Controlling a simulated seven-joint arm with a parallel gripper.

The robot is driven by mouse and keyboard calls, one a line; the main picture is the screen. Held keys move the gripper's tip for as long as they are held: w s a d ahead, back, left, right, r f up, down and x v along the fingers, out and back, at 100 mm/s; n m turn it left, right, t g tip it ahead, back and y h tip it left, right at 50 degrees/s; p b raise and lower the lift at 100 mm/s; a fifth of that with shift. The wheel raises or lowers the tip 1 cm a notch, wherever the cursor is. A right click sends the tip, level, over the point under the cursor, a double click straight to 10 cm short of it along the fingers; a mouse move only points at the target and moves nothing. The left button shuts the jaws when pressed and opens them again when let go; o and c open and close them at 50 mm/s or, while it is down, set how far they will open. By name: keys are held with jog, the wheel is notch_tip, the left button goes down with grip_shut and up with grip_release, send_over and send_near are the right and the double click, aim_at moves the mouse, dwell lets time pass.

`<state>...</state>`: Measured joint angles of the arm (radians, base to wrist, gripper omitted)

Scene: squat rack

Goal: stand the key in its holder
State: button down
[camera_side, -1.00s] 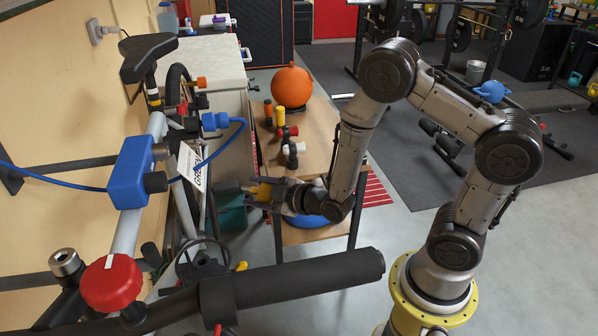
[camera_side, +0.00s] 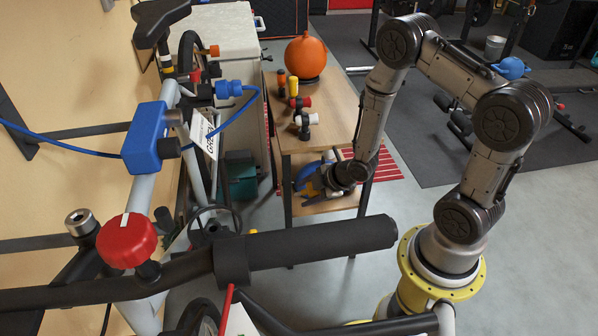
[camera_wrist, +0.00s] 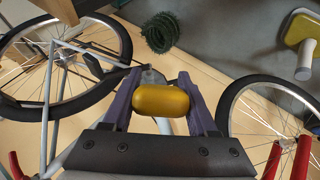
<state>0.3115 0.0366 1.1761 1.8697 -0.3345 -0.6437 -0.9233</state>
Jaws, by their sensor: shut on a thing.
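My gripper (camera_side: 308,184) is in front of the wooden table's legs in the side view, held in the air, its fingers toward the lower left. In the wrist view my gripper (camera_wrist: 162,98) is shut on a rounded yellow piece, which I take to be the handle of the key (camera_wrist: 160,100). A short grey part shows just beyond the yellow piece. In the side view only a little yellow of the key (camera_side: 316,181) shows between the fingers; its shaft cannot be made out. I cannot tell which thing is the key's holder.
A bicycle frame with a black handlebar grip (camera_side: 318,244) and a red knob (camera_side: 126,240) fills the left foreground. The wooden table (camera_side: 338,108) carries an orange ball (camera_side: 305,57) and several small tools. A teal bin (camera_side: 240,184) stands left of it.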

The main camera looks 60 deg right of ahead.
jog(key=s+d+f+n+g+h, duration=0.1)
jog(key=s+d+f+n+g, duration=0.2)
jog(key=s+d, duration=0.35)
jog(key=s+d+f+n+g+h, duration=0.1)
jog(key=s+d+f+g, duration=0.1)
jog(key=s+d+f, duration=0.45)
jog(key=w+d+r+g+h, duration=0.1)
jog(key=w+d+r, duration=0.3)
jog(key=d+r, duration=0.6)
jog(key=w+d+r+g+h, duration=0.1)
jog(key=w+d+r+g, duration=0.2)
jog(key=d+r, duration=0.7)
jog(key=w+d, duration=0.2)
jog(key=d, duration=0.3)
jog(key=shift+w+d, duration=0.3)
jog(key=shift+d, duration=0.1)
jog(key=shift+f, duration=0.15)
jog(key=shift+f, duration=2.8)
